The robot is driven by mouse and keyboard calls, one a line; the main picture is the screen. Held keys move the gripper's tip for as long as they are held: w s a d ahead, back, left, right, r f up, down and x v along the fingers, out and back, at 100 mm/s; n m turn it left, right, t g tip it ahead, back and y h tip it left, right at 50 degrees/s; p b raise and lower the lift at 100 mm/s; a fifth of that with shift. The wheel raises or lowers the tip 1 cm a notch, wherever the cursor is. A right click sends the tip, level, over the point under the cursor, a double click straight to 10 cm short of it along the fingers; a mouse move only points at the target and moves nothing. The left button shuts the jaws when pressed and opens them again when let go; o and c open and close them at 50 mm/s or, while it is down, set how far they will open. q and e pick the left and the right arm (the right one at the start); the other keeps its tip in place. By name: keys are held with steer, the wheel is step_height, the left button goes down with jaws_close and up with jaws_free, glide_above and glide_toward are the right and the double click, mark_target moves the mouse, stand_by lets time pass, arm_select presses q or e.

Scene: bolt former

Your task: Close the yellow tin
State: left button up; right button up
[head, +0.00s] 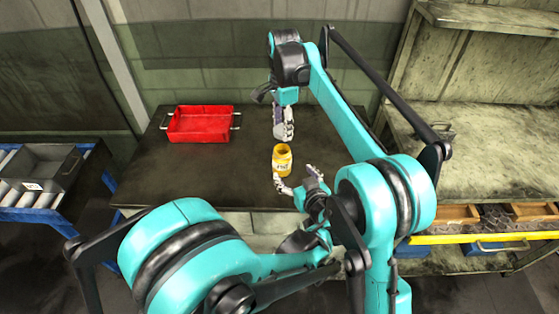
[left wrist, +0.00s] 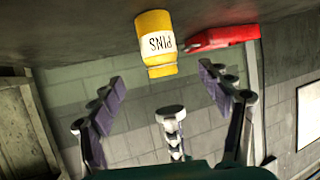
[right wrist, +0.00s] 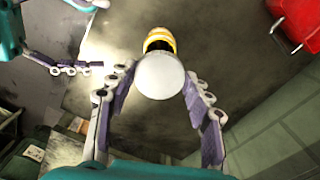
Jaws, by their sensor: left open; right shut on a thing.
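The yellow tin (head: 282,160) stands upright on the dark table, its mouth open and dark in the right wrist view (right wrist: 160,38). Its PINS label shows upside down in the left wrist view (left wrist: 156,42). My right gripper (head: 284,134) is shut on a round pale grey lid (right wrist: 160,76), which hides part of the tin in the right wrist view. The lid also shows in the left wrist view (left wrist: 171,112), apart from the tin's mouth. My left gripper (head: 298,181) is open and empty, just in front of the tin, its fingers not touching it.
A red tray (head: 200,124) with metal handles stands at the back left of the table. A grey bin (head: 42,168) is on a blue rack at the left. A worn workbench (head: 480,150) is at the right. The table's left front is clear.

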arm_select(q)
steer(key=shift+d, duration=0.1)
arm_select(e)
steer(key=shift+r, duration=0.1)
arm_select(q)
steer(key=shift+w, duration=0.1)
steer(key=x, duration=1.2)
jaws_close()
arm_select(e)
glide_above(282, 156)
steer(key=w, duration=0.3)
steer(key=shift+s+a+f, duration=0.1)
steer(key=shift+f, duration=1.15)
steer(key=shift+s+f, duration=0.1)
steer(key=shift+f, duration=1.15)
steer(key=shift+f, duration=0.9)
steer(key=shift+f, duration=0.6)
